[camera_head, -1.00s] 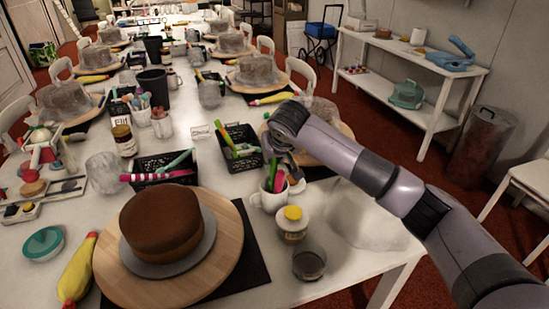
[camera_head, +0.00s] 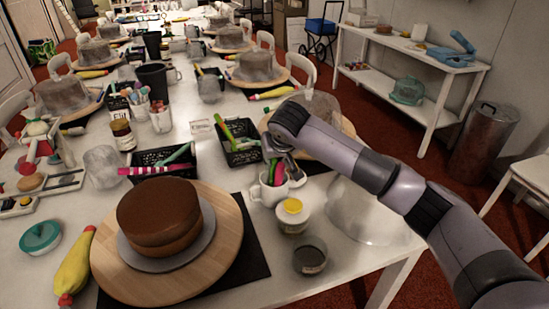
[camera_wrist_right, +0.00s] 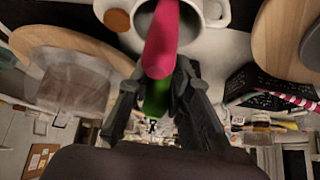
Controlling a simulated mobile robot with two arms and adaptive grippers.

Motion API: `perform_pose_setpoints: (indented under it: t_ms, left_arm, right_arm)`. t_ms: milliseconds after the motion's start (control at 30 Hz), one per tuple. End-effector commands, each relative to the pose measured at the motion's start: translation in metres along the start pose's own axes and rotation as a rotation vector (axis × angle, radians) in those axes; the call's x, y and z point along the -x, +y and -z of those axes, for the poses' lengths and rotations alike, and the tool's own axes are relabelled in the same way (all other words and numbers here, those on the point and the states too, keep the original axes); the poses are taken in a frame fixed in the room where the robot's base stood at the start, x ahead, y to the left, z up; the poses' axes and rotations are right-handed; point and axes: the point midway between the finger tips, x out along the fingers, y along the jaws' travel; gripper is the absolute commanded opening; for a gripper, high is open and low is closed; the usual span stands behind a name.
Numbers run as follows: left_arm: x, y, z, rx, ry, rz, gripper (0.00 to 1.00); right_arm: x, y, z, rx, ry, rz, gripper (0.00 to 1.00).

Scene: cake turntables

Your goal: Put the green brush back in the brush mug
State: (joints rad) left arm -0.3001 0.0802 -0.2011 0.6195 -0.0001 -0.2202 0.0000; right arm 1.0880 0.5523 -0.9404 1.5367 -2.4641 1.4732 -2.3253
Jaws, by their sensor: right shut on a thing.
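The white brush mug (camera_head: 257,196) stands near the right edge of the table, behind a yellow-lidded jar. It also shows at the top of the right wrist view (camera_wrist_right: 216,14). My right gripper (camera_head: 281,158) is just above the mug. In the wrist view its fingers (camera_wrist_right: 157,82) are shut on the green brush (camera_wrist_right: 156,103). A pink piece (camera_wrist_right: 163,38) lies in line with the green part and overlaps the mug mouth. I cannot tell whether it belongs to the brush or how deep it sits. My left gripper is out of view.
A brown cake (camera_head: 158,216) on a wooden turntable (camera_head: 226,248) is to the left. A clear dome (camera_head: 365,212) is at right.

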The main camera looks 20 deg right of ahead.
Motion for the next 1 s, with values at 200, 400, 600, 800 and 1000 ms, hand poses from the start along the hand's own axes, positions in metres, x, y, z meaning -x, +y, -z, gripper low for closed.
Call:
perform_pose_setpoints:
  t_ms: [200, 400, 600, 800, 1000]
  left_arm:
    - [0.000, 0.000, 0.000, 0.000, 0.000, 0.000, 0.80]
    - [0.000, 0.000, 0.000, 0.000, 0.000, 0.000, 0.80]
    - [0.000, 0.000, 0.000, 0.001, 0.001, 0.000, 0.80]
    - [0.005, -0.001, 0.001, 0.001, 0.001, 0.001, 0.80]
    - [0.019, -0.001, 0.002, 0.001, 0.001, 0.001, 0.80]
  right_arm:
    - [0.000, 0.000, 0.001, 0.000, 0.001, 0.000, 0.28]
    - [0.000, 0.000, 0.000, 0.000, 0.000, 0.000, 0.41]
    - [0.000, 0.000, 0.000, 0.000, 0.000, 0.000, 0.43]
    - [0.006, 0.000, 0.005, 0.000, 0.001, -0.001, 0.43]
    - [0.024, 0.001, 0.017, 0.000, 0.001, -0.002, 0.43]
